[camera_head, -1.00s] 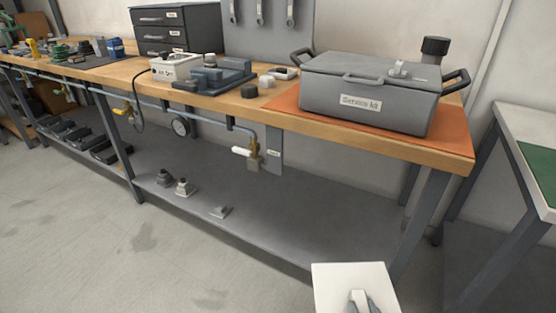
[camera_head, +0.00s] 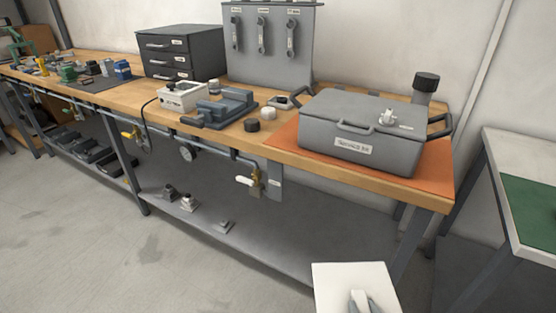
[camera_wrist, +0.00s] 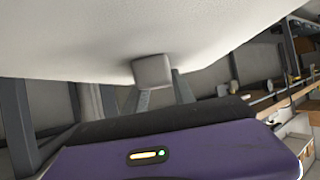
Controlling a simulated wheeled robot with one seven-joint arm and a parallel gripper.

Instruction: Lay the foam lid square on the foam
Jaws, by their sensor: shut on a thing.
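The foam lid is a flat white slab (camera_head: 335,282) with a small block-shaped grip on it, low in the head view. My gripper (camera_head: 360,300) is shut on that grip and holds the lid in front of the bench, clear of it. In the wrist view the lid (camera_wrist: 110,35) fills the top, and its grip block (camera_wrist: 152,70) sits between my fingers. I cannot make out the foam in either view. A closed grey case (camera_head: 360,125), labelled as a service kit, stands on an orange mat (camera_head: 425,172) at the bench's right end; its inside is hidden.
The wooden bench (camera_head: 300,162) carries a vise (camera_head: 222,105), a white box (camera_head: 182,97), a drawer cabinet (camera_head: 180,50) and a tool panel (camera_head: 270,45). Small fittings lie on its lower shelf (camera_head: 270,240). A green-topped table (camera_head: 530,205) stands at right. The floor at left is clear.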

